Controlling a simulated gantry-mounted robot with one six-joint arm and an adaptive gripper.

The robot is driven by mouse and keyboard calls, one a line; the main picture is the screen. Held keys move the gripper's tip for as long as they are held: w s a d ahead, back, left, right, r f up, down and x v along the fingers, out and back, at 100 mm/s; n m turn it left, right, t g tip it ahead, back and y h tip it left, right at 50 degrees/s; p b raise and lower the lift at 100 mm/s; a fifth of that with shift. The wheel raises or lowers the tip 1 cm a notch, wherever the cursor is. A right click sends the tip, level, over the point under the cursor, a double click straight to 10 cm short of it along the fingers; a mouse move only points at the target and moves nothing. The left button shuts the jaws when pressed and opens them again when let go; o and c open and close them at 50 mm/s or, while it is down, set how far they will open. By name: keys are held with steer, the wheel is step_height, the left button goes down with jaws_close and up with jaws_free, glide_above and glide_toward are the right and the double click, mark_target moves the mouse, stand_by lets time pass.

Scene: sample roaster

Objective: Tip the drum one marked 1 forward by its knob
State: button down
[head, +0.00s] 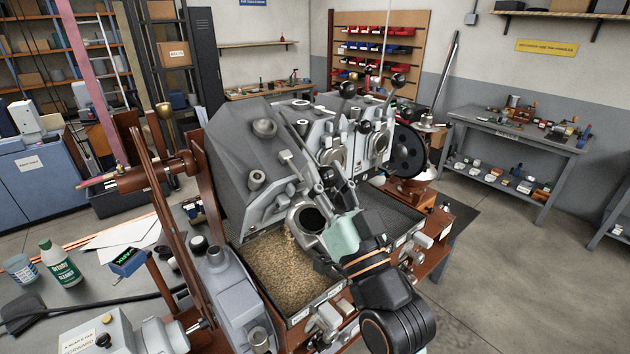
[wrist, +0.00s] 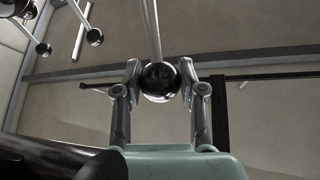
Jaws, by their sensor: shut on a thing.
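The nearest grey drum (head: 262,170) leans forward over the tray, apart in pose from the two drums behind it. I cannot read a number on it. Its round dark mouth (head: 313,219) faces the bean tray (head: 240,246), and beans (head: 285,268) lie in the tray below. My gripper (head: 335,186) is at the right of this drum, above the tray. In the wrist view my gripper (wrist: 160,76) is shut on a shiny black ball knob (wrist: 160,86) at the end of a metal rod (wrist: 153,30). The fingers hide the knob in the head view.
Two more drums (head: 332,135) stand behind, with black knobs (head: 398,80) on upright levers. A black wheel (head: 408,152) is at the right. A grey machine housing (head: 225,290) and wooden posts crowd the left. Open floor (head: 500,270) lies to the right.

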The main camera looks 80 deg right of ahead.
steer(key=shift+f, duration=0.1)
steer(key=c, duration=0.7)
jaws_free()
steer(key=shift+s, duration=0.1)
steer(key=shift+a+f, duration=0.1)
steer(key=v, duration=0.7)
steer(key=shift+s+a, duration=0.15)
stand_by(1.3)
